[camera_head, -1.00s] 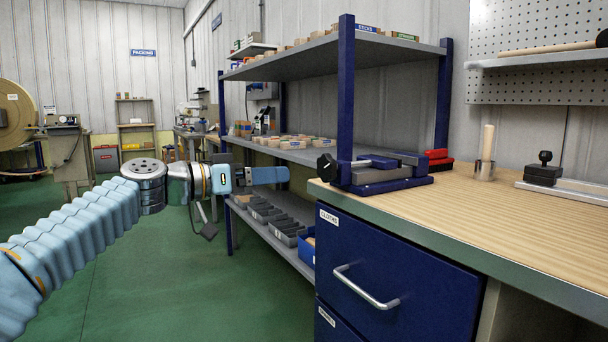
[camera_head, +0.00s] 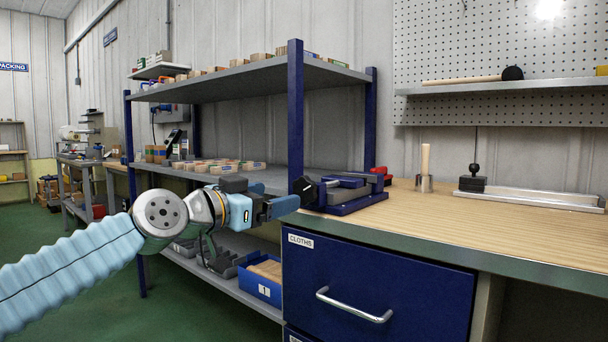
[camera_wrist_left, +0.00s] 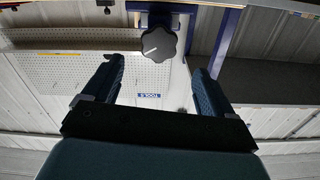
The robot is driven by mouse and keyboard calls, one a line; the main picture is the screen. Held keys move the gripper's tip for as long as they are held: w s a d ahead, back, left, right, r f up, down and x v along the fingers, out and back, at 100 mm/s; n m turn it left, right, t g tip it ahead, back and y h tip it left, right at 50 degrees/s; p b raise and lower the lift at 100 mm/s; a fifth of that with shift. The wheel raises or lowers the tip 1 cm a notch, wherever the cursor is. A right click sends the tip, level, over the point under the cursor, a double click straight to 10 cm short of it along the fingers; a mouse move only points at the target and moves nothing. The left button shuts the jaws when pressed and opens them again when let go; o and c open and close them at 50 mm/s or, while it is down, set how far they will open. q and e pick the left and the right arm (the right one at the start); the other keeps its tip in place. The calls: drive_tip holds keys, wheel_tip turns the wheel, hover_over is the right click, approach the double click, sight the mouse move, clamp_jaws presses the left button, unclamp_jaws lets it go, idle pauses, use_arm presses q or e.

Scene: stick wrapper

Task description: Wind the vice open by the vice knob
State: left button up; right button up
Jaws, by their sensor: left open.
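The blue and grey vice (camera_head: 350,196) sits on the left end of the wooden workbench. Its black lobed vice knob (camera_head: 304,189) faces left, past the bench's end. My left gripper (camera_head: 286,206) is open and empty, just left of the knob and pointing towards it. In the left wrist view the knob (camera_wrist_left: 159,44) has a white mark. It lies ahead, between and beyond the two spread fingers of the left gripper (camera_wrist_left: 157,66), apart from both. My right gripper is not in view.
A blue-posted shelf rack (camera_head: 296,110) stands close behind my left arm. A blue drawer labelled CLOTHS (camera_head: 375,285) is below the bench top (camera_head: 500,222).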

sight(302, 190)
use_arm(q)
drive_tip(key=p+x, duration=0.5)
drive_tip(key=x, duration=0.4)
drive_tip(key=shift+s+d+r+p, duration=0.1)
drive_tip(key=shift+p, duration=0.25)
drive_tip(key=shift+w+d+f, duration=0.2)
drive_tip(key=shift+w+d, duration=0.05)
drive_tip(key=shift+w, duration=0.15)
drive_tip(key=c, duration=1)
drive_tip(key=shift+f+n+b, duration=0.15)
drive_tip(key=shift+n+b, duration=0.55)
drive_tip(key=shift+n, duration=0.4)
drive_tip(key=shift+c, duration=0.2)
drive_tip(key=shift+n, duration=1.1)
